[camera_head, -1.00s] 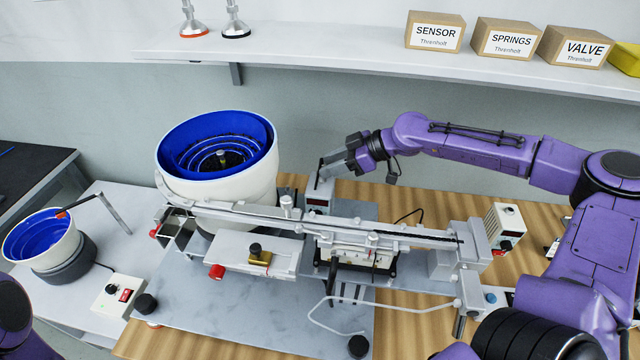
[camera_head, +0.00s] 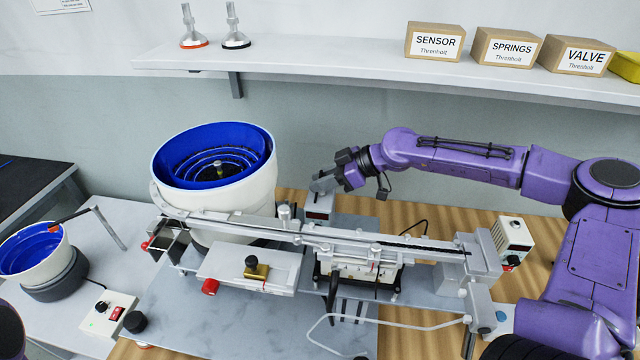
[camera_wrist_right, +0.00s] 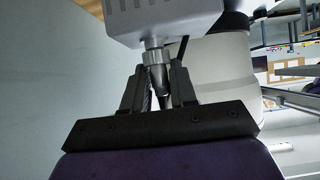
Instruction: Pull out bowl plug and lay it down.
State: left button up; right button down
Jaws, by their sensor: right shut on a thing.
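The bowl plug (camera_wrist_right: 161,77) is a small metal cable plug under a pale box in the right wrist view. Its upper end is at the metal socket (camera_wrist_right: 153,54) of that box; I cannot tell whether they are still joined. My right gripper (camera_wrist_right: 160,85) is shut on the plug, one dark finger on each side. In the head view my right gripper (camera_head: 322,184) is at the back of the small controller box (camera_head: 318,206), right of the large blue-lined bowl (camera_head: 262,185). The plug itself is hidden there. My left gripper is out of view.
A metal feeder rail (camera_head: 400,245) runs across the bench in front of the controller box. A second controller box (camera_head: 512,236) stands at the right. A shelf (camera_head: 330,62) with labelled cartons hangs above. Bare wooden bench (camera_head: 425,212) shows right of my gripper.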

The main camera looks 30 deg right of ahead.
aim_at(322, 176)
jog(key=shift+r, duration=0.25)
jog(key=shift+r+p, duration=1.65)
jog(key=shift+r, duration=0.15)
